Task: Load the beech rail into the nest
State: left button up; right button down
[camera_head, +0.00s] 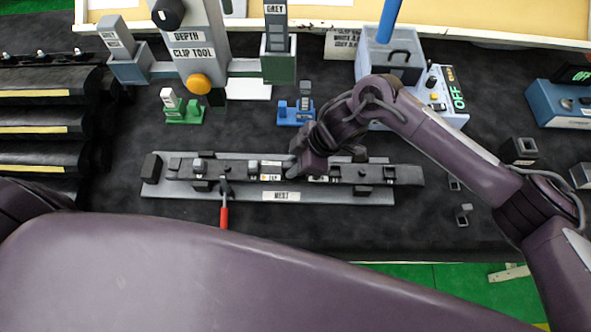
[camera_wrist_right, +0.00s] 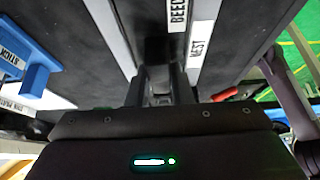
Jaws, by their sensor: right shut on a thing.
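The beech rail (camera_head: 345,174) is a long dark grey bar with small labels, lying lengthwise along the nest. Its right end sticks out past the nest plate. The nest (camera_head: 220,191) is a light grey plate with dark blocks and a "NEST" label. I cannot tell whether the rail is fully seated or slightly above. My right gripper (camera_head: 303,173) is shut on the rail near its middle. In the right wrist view, the fingers (camera_wrist_right: 160,85) straddle the dark rail, whose "BEECH" label (camera_wrist_right: 178,12) shows beside the nest's label. My left gripper is out of view.
A red-handled clamp (camera_head: 224,214) stands at the nest's front left. Green (camera_head: 184,109) and blue (camera_head: 296,113) small fixtures stand behind it. Dark racks (camera_head: 45,130) stand left; small clips lie right.

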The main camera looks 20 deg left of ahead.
jog(key=shift+s+a+f, duration=0.1)
jog(key=shift+s+a, duration=0.2)
jog(key=shift+a, duration=0.4)
jog(key=shift+s+a+f, duration=0.1)
jog(key=shift+s+a, duration=0.15)
jog(key=shift+a, duration=0.45)
jog(key=c, duration=1.2)
grip_release()
jog(key=shift+d+f, duration=0.1)
jog(key=b+v, duration=0.1)
jog(key=v, duration=0.3)
jog(key=shift+w+r, duration=0.2)
jog(key=shift+r, duration=0.05)
jog(key=w+d+b, duration=0.1)
jog(key=d, duration=0.2)
jog(key=w+d+b, duration=0.1)
jog(key=d+b, duration=0.1)
jog(key=d, duration=0.2)
jog(key=w+d+b, duration=0.1)
jog(key=d, duration=0.2)
jog(key=shift+d+r, duration=0.15)
jog(key=shift+r, duration=0.2)
jog(key=shift+w+d+r+b, duration=0.15)
jog(key=shift+d+b, duration=0.2)
jog(key=shift+d, duration=0.35)
